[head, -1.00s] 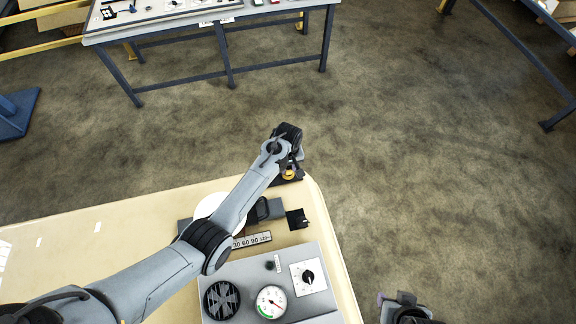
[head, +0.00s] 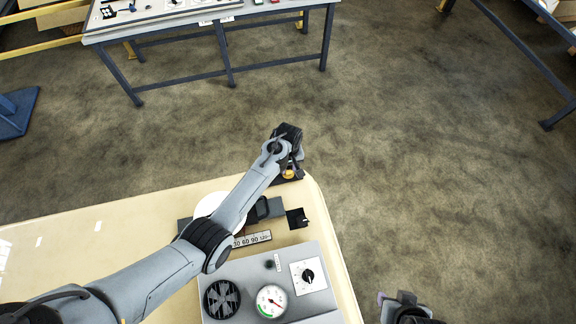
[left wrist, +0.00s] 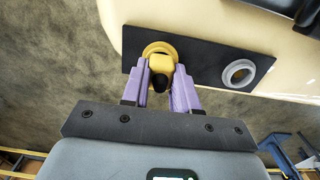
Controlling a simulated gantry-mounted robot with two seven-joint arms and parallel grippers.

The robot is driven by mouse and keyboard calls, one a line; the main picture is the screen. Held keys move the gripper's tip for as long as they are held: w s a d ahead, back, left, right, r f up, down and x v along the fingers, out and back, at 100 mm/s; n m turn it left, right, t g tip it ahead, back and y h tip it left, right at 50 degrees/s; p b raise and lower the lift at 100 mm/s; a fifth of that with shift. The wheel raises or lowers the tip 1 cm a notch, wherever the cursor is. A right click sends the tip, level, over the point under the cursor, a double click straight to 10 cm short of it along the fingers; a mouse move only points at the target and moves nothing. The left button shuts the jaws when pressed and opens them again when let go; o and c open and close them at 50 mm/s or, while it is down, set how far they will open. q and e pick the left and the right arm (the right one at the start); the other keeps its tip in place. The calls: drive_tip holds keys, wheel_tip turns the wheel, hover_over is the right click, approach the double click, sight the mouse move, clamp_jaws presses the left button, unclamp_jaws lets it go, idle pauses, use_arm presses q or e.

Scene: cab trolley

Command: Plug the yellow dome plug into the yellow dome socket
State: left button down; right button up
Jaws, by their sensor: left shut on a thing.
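The yellow dome plug (left wrist: 160,64) is between the purple fingers of my left gripper (left wrist: 160,88) in the left wrist view, and the gripper is shut on it. The yellow dome socket (left wrist: 158,47) shows as a yellow ring on a black plate, right at the plug. The plug covers most of the socket, so I cannot tell how deep it sits. In the head view the yellow (head: 289,174) shows just below my left gripper (head: 292,168), at the trolley's far right corner. My right gripper (head: 408,312) is at the bottom edge; its fingers are not clear.
The black plate (left wrist: 200,68) also carries a grey ring socket (left wrist: 239,73). On the cream trolley top (head: 100,222) are a grey panel with a gauge (head: 271,301), a knob (head: 308,276) and a fan grille (head: 222,299). A workbench (head: 200,32) stands beyond open floor.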

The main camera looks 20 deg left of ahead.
use_arm(q)
drive_tip(key=shift+f, duration=0.2)
drive_tip(key=c, duration=0.8)
unclamp_jaws()
wheel_tip(320, 180, up, 11)
drive_tip(key=shift+f, duration=0.1)
drive_tip(key=o, duration=0.8)
